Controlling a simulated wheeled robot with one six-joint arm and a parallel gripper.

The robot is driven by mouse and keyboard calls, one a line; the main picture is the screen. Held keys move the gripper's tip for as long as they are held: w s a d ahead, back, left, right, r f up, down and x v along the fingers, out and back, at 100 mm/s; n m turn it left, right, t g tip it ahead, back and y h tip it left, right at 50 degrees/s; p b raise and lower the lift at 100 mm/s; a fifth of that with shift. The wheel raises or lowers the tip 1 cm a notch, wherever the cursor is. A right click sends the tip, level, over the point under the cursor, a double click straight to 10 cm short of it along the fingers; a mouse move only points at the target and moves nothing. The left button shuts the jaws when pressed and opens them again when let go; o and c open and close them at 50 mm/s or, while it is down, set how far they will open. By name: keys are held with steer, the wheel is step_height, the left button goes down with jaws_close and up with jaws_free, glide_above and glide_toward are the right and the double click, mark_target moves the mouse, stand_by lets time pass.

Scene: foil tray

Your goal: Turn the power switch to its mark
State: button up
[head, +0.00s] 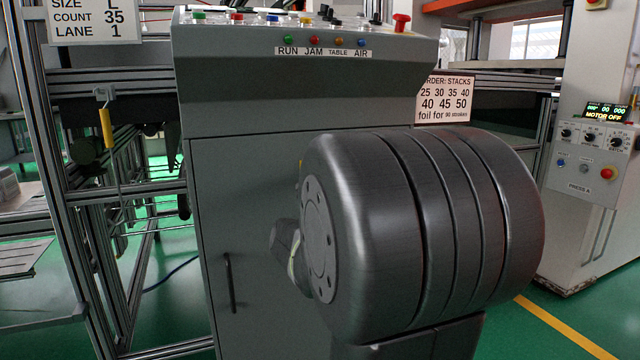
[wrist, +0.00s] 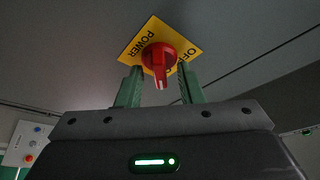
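The power switch (wrist: 159,62) is a red rotary knob with a handle bar on a yellow plate (wrist: 137,50) lettered POWER and OFF. In the wrist view its handle points down toward my gripper, and part of the plate's lettering is covered by the knob. My gripper (wrist: 159,82) is open, with one green finger on each side of the handle. Visible gaps separate both fingers from the handle; I cannot tell how deep it sits between them. In the head view my arm hides the gripper and the switch.
A grey cabinet (head: 250,230) with a sloped button panel (head: 300,45) stands ahead, with a door handle (head: 229,283) at its left. A metal frame (head: 62,180) stands left. Another machine with a MOTOR OFF display (head: 606,112) stands right, across green floor with a yellow line.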

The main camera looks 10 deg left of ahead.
steer(key=p+v, duration=0.1)
steer(key=v, duration=1.2)
steer(key=shift+s+f+p, duration=0.15)
steer(key=shift+s+p, duration=0.2)
steer(key=shift+d, duration=0.1)
steer(key=b+x, duration=0.1)
steer(key=x, duration=1.3)
steer(key=shift+b, duration=0.35)
steer(key=shift+s, duration=0.15)
